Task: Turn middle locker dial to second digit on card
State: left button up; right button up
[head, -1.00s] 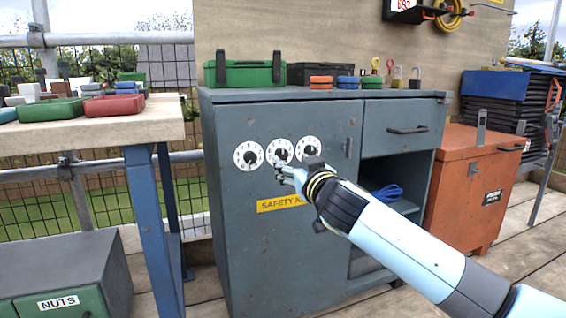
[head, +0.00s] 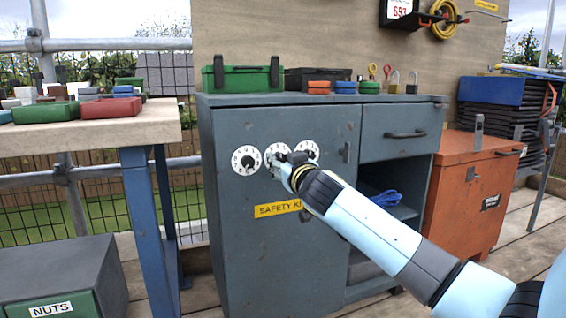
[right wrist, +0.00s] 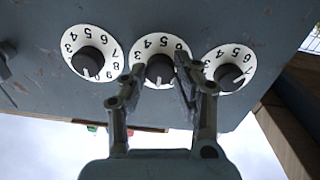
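The middle dial (head: 276,150) is a white numbered disc with a dark knob on the grey locker door, partly hidden by my right gripper in the head view. In the right wrist view the middle dial (right wrist: 159,68) appears upside down. My right gripper (right wrist: 158,66) has its two fingers apart, one on each side of the dark knob; firm contact cannot be seen. It also shows in the head view (head: 286,170). The left dial (head: 247,160) and right dial (head: 308,149) flank it. The card (head: 399,10) on the back board reads 693. My left gripper is not in view.
The grey locker (head: 228,240) has a drawer (head: 402,130) and an open shelf at right. A green case (head: 242,77) and padlocks stand on top. An orange chest (head: 470,190) stands right, a workbench (head: 90,133) left.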

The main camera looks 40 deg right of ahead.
grip_shut()
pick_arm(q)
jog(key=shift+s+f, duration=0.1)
pick_arm(e)
jog(key=shift+r+n, duration=0.1)
jog(key=shift+n, duration=0.6)
jog(key=shift+n+p, duration=0.55)
jog(key=shift+n, duration=0.55)
jog(key=n, duration=0.2)
jog(key=shift+n+p, duration=0.3)
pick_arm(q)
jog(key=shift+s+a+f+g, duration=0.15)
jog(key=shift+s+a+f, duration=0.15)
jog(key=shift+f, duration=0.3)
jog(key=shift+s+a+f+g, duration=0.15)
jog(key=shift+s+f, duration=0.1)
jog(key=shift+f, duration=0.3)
pick_arm(e)
jog(key=shift+n, duration=0.5)
